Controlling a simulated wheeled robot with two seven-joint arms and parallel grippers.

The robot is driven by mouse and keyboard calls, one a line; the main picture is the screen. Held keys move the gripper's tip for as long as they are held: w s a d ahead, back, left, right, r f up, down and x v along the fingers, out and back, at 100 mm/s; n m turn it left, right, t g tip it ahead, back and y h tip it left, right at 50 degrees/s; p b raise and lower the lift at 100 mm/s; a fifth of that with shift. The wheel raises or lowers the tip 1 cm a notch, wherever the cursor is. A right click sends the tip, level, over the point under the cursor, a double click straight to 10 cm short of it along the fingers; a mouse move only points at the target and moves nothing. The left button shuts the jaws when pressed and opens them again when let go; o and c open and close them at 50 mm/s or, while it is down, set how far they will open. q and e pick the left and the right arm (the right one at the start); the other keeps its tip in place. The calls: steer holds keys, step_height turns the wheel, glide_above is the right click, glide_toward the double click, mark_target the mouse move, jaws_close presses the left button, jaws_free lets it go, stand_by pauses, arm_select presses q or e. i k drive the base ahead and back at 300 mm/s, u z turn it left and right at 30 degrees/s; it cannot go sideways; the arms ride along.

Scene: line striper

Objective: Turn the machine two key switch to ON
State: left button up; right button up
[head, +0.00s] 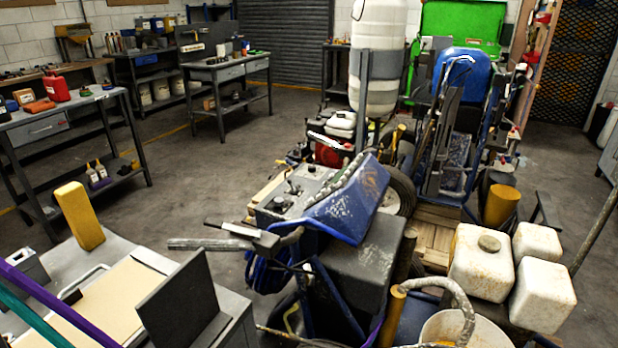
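A line striper machine (345,270) with a blue, paint-worn cover (350,205) stands in the middle of the head view. A grey control panel (290,195) with small dark knobs sits just left of the cover. I cannot make out which of these is a key switch or its position, and no "two" label is readable. A grey handlebar (215,244) reaches left from the machine. Neither of my grippers shows in the head view.
A near bench (150,258) with a yellow block (79,217) and a dark upright panel (183,304) is at lower left. White jugs (492,262) and a bucket crowd the right. A second blue machine (462,75) stands behind. Open floor (190,165) lies at left centre.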

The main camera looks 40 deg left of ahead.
mark_target(279, 202)
steer(key=i, duration=1.1)
steer(key=u, duration=2.45)
